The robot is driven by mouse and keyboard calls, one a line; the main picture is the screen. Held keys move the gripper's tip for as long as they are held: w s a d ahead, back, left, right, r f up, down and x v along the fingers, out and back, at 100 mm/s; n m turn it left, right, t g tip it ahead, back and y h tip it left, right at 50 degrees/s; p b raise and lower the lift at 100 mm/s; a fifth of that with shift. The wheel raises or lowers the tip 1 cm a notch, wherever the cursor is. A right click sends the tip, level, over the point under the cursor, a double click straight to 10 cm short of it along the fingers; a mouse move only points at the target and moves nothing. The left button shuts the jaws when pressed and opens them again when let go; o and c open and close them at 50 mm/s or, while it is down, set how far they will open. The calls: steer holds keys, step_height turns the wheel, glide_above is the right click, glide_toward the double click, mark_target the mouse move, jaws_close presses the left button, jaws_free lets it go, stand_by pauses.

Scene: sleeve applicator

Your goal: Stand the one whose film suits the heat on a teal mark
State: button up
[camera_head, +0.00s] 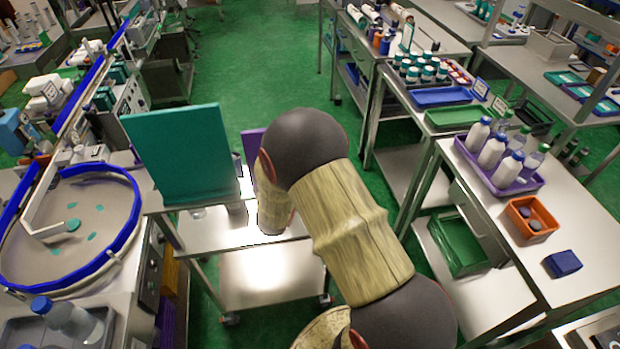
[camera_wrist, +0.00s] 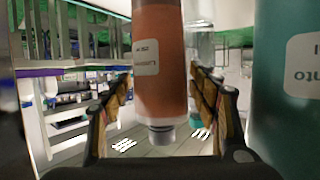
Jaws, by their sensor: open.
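An orange-brown bottle (camera_wrist: 160,60) with a pale label and a grey cap appears cap-down in the wrist view. My gripper (camera_wrist: 163,88) is open, with one finger on each side of the bottle; I cannot tell whether either touches it. A teal body with a pale label (camera_wrist: 305,65) is close at the right, cut off by the edge. A clear container (camera_wrist: 200,50) is partly hidden behind the bottle. In the head view my arm hides the gripper and the bottle. Small teal discs (camera_head: 91,236) lie on the round blue-rimmed table at left.
A teal panel (camera_head: 178,150) stands upright on the steel cart (camera_head: 275,275), with a purple panel (camera_head: 252,145) behind. At right, a bench holds a purple tray (camera_head: 500,180) of white bottles, an orange bin (camera_head: 532,218) and a blue block (camera_head: 562,263). Green floor is clear at the back.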

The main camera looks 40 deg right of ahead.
steer(key=c, duration=1.4)
steer(key=o, duration=1)
steer(key=shift+o, duration=0.2)
steer(key=n+t+y, duration=0.3)
steer(key=n+t, duration=0.1)
steer(key=n, duration=0.1)
steer(key=shift+t+y, duration=0.4)
steer(key=c, duration=0.3)
